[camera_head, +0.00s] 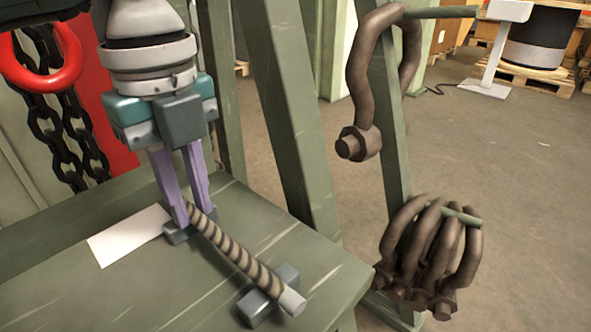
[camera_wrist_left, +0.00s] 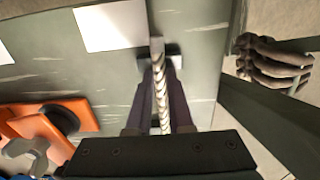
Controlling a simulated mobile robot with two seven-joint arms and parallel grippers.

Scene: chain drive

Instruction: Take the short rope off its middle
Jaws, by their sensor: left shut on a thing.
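The short rope (camera_head: 238,253) is a grey-brown twisted piece with a pale end. It lies slantwise across two small grey blocks, the near one (camera_head: 257,304) and the far one (camera_head: 177,236), on the green bench top. My left gripper (camera_head: 185,212) points down with its purple fingers shut on the rope near its far end. In the left wrist view the rope (camera_wrist_left: 160,88) runs between the fingers (camera_wrist_left: 160,105), with one end over a block (camera_wrist_left: 175,57). The far rope end is hidden by the fingers in the head view. My right gripper is not in view.
A white sheet (camera_head: 117,240) lies on the bench top (camera_head: 60,295). Green posts (camera_head: 290,120) rise behind. Rusty shackles (camera_head: 432,250) hang on a peg at right, with another shackle (camera_head: 362,85) above. Chains (camera_head: 55,135) and a red ring (camera_head: 65,72) hang at left.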

